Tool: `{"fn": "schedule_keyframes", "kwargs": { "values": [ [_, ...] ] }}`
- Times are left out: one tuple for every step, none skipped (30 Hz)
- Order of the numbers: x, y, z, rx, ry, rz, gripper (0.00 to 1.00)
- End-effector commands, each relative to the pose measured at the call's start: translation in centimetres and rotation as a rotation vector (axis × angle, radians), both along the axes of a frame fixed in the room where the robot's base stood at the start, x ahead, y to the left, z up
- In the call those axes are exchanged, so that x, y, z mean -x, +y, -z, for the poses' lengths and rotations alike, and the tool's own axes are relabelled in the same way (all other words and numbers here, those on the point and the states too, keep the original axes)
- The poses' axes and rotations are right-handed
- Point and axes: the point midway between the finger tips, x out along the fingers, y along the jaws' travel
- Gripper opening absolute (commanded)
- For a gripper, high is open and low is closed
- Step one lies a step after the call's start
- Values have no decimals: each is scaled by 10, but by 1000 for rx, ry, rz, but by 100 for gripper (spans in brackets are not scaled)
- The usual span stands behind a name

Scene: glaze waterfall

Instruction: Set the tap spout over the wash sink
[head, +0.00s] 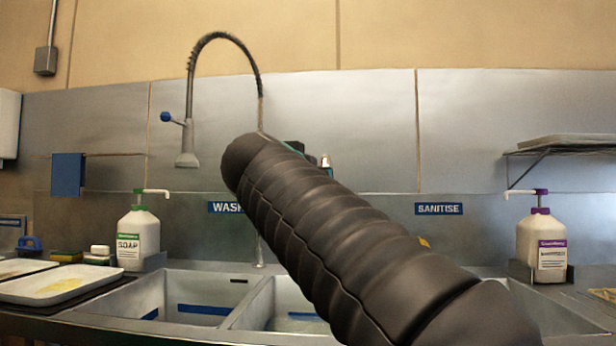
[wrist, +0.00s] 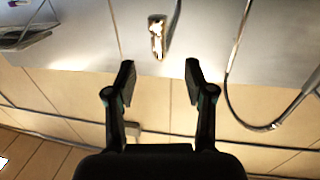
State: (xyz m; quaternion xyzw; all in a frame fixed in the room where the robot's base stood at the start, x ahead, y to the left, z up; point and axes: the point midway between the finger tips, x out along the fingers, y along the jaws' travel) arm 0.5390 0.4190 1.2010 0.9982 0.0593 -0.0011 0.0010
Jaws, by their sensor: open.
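A tall tap with a black spring hose (head: 222,36) arches down to a grey spray head (head: 187,150) with a blue knob, hanging above the left basin (head: 150,292). A blue WASH label (head: 225,207) is on the wall behind, partly covered by my arm. A short shiny metal fitting (head: 327,160), perhaps the tap spout, shows just past my arm. It also shows in the wrist view (wrist: 157,36), against the steel panel beyond my fingertips. My gripper (wrist: 159,76) is open and empty, its fingers apart from the fitting. My arm hides most of the gripper in the head view.
The spring hose also curves at the right of the wrist view (wrist: 232,100). A soap bottle (head: 138,238) stands left, beside trays (head: 60,284). A SANITISE label (head: 438,208), a pump bottle (head: 541,245) and a wall rack (head: 560,147) are right. My arm hides part of the middle basin (head: 262,305).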

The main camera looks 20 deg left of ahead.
Motion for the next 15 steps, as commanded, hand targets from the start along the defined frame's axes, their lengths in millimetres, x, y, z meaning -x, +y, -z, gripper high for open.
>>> {"fn": "schedule_keyframes", "kwargs": {
  "values": [
    [3, 0, 0, 0, 1, -1, 54],
    [4, 0, 1, 1, 1, 0, 54],
    [5, 0, 1, 1, 1, 0, 54],
    [5, -1, 1, 1, 1, 1, 54],
    [6, -1, 1, 1, 1, 1, 54],
    [6, -1, 1, 1, 1, 1, 54],
    [6, -1, 1, 0, 1, 1, 54],
    [6, -1, 1, 1, 1, 1, 54],
    [6, -1, 1, 0, 1, 1, 54],
    [6, -1, 1, 0, 1, 1, 54],
    [5, -1, 0, 0, 1, 1, 54],
    [5, -1, 1, 1, 1, 1, 44],
    [5, -2, 1, 2, 3, 2, 36],
    [4, -4, 2, 4, 6, 4, 29],
    [2, -10, 4, 11, 14, 8, 19]
  ]
}}
